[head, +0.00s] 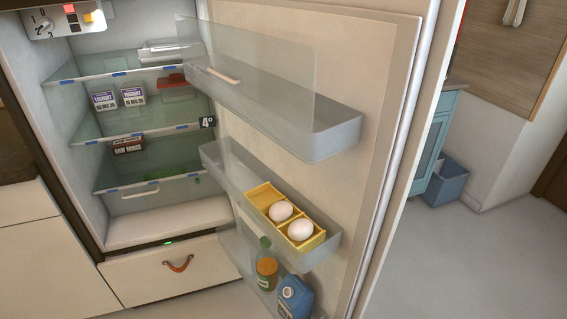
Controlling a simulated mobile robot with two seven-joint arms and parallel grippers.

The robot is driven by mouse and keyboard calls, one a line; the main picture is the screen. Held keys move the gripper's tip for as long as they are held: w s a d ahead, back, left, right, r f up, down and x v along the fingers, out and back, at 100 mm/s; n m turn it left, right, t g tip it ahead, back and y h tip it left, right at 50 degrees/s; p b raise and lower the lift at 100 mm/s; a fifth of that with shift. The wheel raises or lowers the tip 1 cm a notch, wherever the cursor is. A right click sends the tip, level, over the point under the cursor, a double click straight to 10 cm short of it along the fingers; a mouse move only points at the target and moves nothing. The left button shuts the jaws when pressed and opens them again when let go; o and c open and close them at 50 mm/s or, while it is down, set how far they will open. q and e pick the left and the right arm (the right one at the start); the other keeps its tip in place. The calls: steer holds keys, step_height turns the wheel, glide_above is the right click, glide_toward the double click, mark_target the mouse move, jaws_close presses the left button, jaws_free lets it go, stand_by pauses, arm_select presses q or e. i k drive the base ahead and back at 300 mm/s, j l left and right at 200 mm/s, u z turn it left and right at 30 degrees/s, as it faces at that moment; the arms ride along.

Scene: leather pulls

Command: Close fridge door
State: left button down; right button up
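The fridge (150,215) stands at the left with its inside in full view. Its door (385,130) is wide open, swung out toward me and to the right, with its inner face showing. The door carries clear shelves; a yellow egg tray (262,196) with two white eggs sits on the middle one (325,250). An amber bottle (266,272) and a blue bottle (295,298) stand on the lowest one. The outer face of the door and any handle on it are hidden. Neither of my grippers is in view.
Glass shelves (125,122) inside hold several small boxes. A drawer with a leather pull (178,264) is below the fridge. Behind the door at right are a blue cabinet (435,150), a blue bin (446,182) and clear grey floor (480,260).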

mark_target(334, 105)
steer(key=l+u, duration=0.4)
steer(key=l, duration=0.5)
steer(key=l+u, duration=0.25)
steer(key=l, duration=0.7)
steer(key=l+u, duration=0.25)
steer(key=l, duration=0.7)
steer(key=k+l+u, duration=0.1)
steer(key=u, duration=0.25)
steer(key=k+l+u, duration=0.15)
steer(key=u, duration=0.15)
steer(key=l, duration=0.1)
